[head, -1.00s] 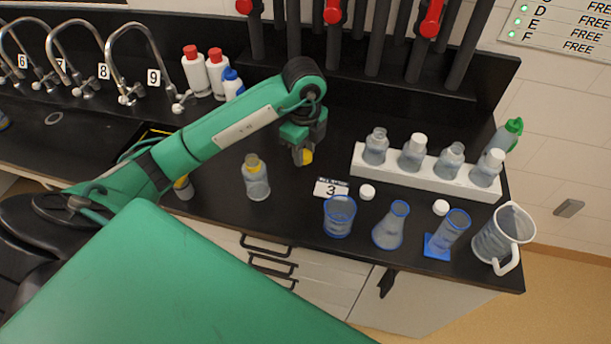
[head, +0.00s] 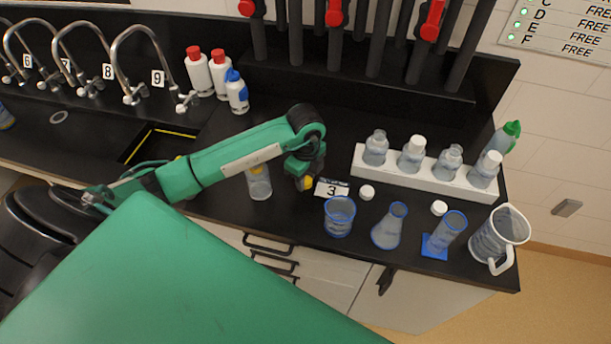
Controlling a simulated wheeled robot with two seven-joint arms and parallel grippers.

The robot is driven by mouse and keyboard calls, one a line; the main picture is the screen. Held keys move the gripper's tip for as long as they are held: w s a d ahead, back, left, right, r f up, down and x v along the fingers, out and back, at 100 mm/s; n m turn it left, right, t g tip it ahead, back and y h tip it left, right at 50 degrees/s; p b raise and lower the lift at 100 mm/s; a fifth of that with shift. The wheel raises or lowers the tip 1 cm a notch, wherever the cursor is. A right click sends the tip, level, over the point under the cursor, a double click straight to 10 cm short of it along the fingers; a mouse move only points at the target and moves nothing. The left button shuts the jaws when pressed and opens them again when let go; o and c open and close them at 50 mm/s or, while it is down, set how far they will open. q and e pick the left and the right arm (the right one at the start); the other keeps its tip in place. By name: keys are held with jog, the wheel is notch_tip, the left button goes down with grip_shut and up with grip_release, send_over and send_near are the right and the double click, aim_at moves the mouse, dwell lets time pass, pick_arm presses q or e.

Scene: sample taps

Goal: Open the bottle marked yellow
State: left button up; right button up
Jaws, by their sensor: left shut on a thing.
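The bottle marked yellow (head: 259,185) stands upright on the black bench, left of the number 3 sign. My left forearm covers its top, and a bit of yellow shows at its neck. My left gripper (head: 306,184) points down just to the right of the bottle, apart from it, close to the sign. It is shut on a small yellow thing (head: 308,184), which looks like a cap and is mostly hidden by the fingers. My right gripper is not in view.
The number 3 sign (head: 331,188), a loose white cap (head: 367,192) and a blue-rimmed beaker (head: 339,217) are close right of the gripper. A white rack (head: 400,178) holds several bottles. A flask (head: 389,226), cylinder (head: 446,233) and jug (head: 497,240) stand near the front edge.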

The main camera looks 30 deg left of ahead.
aim_at(306, 180)
pick_arm(q)
jog(key=shift+f, duration=0.25)
jog(key=o, duration=1.1)
jog(key=shift+r, duration=0.1)
jog(key=shift+c, duration=0.2)
jog(key=shift+r, duration=0.1)
jog(key=shift+r, duration=0.2)
notch_tip(306, 180, up, 12)
jog(key=b, duration=0.2)
jog(key=shift+b, duration=0.4)
jog(key=shift+f, duration=0.15)
